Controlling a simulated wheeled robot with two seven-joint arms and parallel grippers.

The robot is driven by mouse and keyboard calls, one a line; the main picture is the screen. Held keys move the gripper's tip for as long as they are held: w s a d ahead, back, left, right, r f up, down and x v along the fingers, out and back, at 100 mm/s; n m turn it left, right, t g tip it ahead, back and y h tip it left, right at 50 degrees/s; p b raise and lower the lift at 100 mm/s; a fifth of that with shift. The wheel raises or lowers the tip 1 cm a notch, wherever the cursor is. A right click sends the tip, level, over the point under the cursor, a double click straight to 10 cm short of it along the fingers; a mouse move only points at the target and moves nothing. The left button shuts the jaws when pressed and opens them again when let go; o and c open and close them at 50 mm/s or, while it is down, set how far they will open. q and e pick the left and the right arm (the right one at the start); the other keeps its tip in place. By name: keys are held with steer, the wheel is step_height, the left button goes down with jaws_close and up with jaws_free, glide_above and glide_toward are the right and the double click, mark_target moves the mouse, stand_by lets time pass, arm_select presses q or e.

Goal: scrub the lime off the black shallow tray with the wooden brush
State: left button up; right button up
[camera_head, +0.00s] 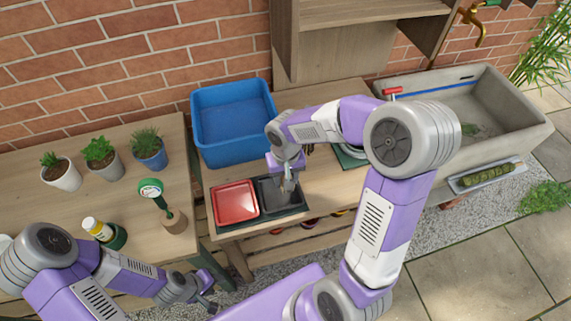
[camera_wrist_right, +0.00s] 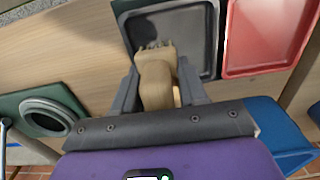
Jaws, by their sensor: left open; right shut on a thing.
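The black shallow tray (camera_head: 275,205) lies on a dark mat on the wooden bench, just right of a red tray. In the right wrist view the black tray (camera_wrist_right: 204,42) has a greyish floor; I cannot clearly tell lime from shading. My right gripper (camera_head: 288,184) is over the black tray. In the right wrist view it (camera_wrist_right: 158,90) is shut on the wooden brush (camera_wrist_right: 156,72), whose bristles point into the tray near its edge. Whether they touch its floor is unclear. My left gripper (camera_head: 208,292) is open and empty, low at the front of the left table.
The red tray (camera_head: 235,203) sits beside the black one. A blue tub (camera_head: 232,122) stands behind them. A stone sink (camera_head: 510,125) is at the right. Potted plants (camera_head: 101,153) and a yellow-labelled bottle (camera_head: 97,229) stand on the left table.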

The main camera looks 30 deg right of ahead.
steer(key=shift+r+p, duration=0.95)
steer(key=shift+r, duration=0.55)
steer(key=shift+f, duration=0.1)
